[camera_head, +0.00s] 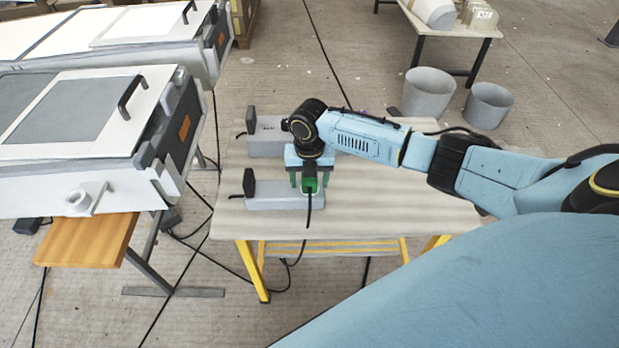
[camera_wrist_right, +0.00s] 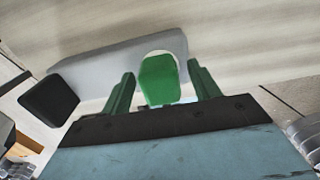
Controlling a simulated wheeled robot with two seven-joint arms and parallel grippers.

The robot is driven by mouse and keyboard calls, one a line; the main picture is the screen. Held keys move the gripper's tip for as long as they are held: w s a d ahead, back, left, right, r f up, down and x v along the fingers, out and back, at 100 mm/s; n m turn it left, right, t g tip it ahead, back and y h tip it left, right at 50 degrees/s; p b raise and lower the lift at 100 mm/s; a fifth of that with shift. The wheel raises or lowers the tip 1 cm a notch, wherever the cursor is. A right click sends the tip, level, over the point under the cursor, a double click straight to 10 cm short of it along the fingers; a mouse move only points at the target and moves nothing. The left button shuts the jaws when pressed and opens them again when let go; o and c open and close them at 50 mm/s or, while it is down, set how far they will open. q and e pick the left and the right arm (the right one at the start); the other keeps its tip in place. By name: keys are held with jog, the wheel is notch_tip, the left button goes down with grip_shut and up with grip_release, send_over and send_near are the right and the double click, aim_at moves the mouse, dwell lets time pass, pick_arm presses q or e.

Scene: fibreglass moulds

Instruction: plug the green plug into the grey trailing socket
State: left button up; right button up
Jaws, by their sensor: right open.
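The green plug (camera_head: 311,186) is at the right end of the nearer grey block, which looks like the grey trailing socket (camera_head: 270,197), on the table. In the right wrist view the green plug (camera_wrist_right: 160,80) lies over a pale round patch on the grey socket (camera_wrist_right: 105,66). I cannot tell how deep the plug sits. My right gripper (camera_head: 309,178) points down over the plug. Its two green fingers (camera_wrist_right: 159,88) stand apart on either side of it, with gaps showing. A black cable hangs from the plug toward the table's front edge. My left gripper is not in view.
A second grey block (camera_head: 266,150) with a black end lies farther back on the wooden table (camera_head: 400,205), partly behind my right arm. White mould cases (camera_head: 90,185) stand to the left. Two grey buckets (camera_head: 428,95) stand behind. The table's right part is clear.

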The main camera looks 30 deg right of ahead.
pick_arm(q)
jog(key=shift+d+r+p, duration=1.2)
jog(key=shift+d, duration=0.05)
pick_arm(e)
notch_tip(320, 180, up, 14)
jog(key=shift+f, duration=0.25)
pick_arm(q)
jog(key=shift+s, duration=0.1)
